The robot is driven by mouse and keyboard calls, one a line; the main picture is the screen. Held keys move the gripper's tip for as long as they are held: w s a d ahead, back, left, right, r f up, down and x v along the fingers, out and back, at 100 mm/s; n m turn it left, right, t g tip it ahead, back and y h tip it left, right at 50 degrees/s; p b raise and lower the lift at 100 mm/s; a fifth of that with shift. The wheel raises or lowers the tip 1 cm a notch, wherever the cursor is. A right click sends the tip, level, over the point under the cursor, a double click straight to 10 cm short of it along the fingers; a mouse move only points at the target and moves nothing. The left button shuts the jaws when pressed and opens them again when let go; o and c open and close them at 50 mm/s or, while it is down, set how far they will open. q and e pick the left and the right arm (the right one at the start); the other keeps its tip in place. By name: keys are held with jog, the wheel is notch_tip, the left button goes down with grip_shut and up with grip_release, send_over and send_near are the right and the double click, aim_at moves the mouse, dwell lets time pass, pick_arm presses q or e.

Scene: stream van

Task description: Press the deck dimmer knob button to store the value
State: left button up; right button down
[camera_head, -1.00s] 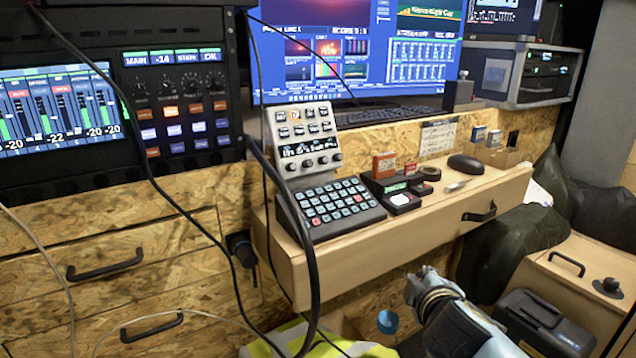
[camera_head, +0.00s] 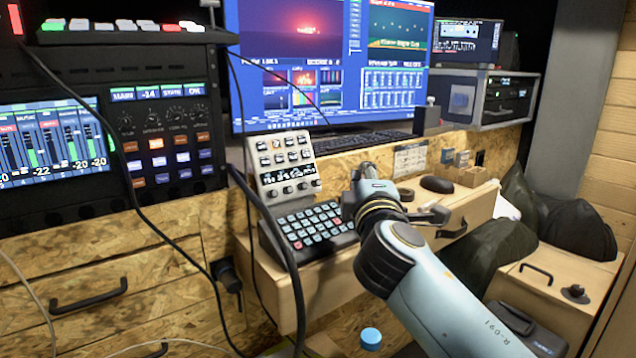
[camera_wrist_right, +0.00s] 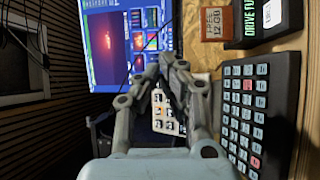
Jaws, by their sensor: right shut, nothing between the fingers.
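The deck (camera_head: 287,165), a tilted pale panel with rows of buttons, a small dark display and a row of round knobs (camera_head: 287,189) along its lower edge, stands on the wooden counter below the large monitor. Which knob is the dimmer I cannot tell. My right gripper (camera_head: 354,180) is over the counter to the right of the deck, apart from it. In the right wrist view the gripper (camera_wrist_right: 165,62) is shut and empty, and part of the deck (camera_wrist_right: 166,122) shows behind its fingers, which hide the rest. My left gripper is not in view.
A dark keypad (camera_head: 300,228) with several buttons lies in front of the deck; it fills the right of the wrist view (camera_wrist_right: 240,115). A black cable (camera_head: 290,265) hangs at the deck's left. Small boxes (camera_head: 462,160) and a black puck (camera_head: 437,184) sit further right on the counter.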

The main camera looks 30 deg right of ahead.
aim_at(319, 182)
jog(key=w+f+b, duration=0.1)
jog(key=w, duration=0.1)
jog(key=w+f+b, duration=0.1)
jog(key=w, duration=0.1)
jog(key=w+f+b, duration=0.1)
jog(key=w+b, duration=0.1)
jog(key=shift+w+a+f, duration=0.15)
jog(key=shift+w+a, duration=0.05)
jog(key=shift+w, duration=0.05)
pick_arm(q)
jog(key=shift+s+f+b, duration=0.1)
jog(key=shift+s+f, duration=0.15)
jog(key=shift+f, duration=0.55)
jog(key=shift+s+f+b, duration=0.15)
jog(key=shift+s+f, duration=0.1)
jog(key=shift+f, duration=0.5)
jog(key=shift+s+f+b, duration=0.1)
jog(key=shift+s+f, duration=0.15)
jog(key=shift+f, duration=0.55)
pick_arm(e)
jog(key=shift+w+a+f, duration=0.1)
jog(key=shift+w+f, duration=0.05)
jog(key=shift+w, duration=0.6)
jog(key=shift+w, duration=0.1)
